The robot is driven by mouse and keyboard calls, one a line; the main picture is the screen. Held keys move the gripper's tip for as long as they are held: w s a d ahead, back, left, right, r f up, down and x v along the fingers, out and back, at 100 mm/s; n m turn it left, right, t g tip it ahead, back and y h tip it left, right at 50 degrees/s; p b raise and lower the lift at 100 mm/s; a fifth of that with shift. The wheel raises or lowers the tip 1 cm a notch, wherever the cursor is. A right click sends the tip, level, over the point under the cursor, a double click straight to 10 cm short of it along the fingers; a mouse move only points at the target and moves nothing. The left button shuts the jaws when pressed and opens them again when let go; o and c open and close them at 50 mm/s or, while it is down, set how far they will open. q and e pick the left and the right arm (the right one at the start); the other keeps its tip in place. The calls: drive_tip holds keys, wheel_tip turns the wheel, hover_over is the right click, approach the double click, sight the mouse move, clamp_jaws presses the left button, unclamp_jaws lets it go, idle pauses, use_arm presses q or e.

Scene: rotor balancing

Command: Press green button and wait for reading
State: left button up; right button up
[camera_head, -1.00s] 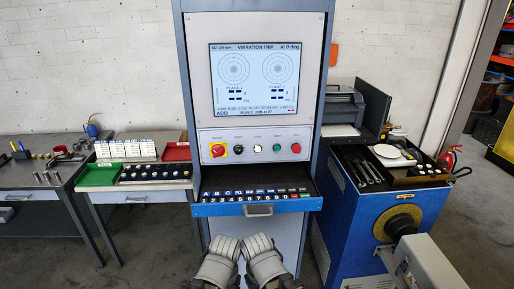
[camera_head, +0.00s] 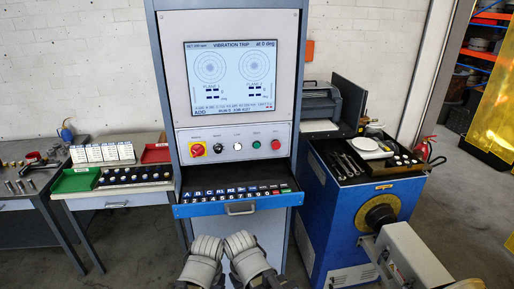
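The control cabinet (camera_head: 300,60) stands ahead of me, with a screen (camera_head: 232,80) headed "VIBRATION TRIP" and showing two polar plots for planes 1 and 2. Below the screen is a button panel (camera_head: 236,157). The green button (camera_head: 257,145) sits between a white button (camera_head: 237,146) and a red button (camera_head: 276,145). My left gripper (camera_head: 207,247) and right gripper (camera_head: 240,243) are side by side at the bottom, below the keyboard drawer and well apart from the buttons. Their fingertips are too unclear to tell open from shut.
An open keyboard drawer (camera_head: 240,208) juts out below the panel. A table with green (camera_head: 76,181) and red trays is at left. A blue machine (camera_head: 335,228) at right carries tools and a white dish.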

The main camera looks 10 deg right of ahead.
clamp_jaws()
idle(1.4)
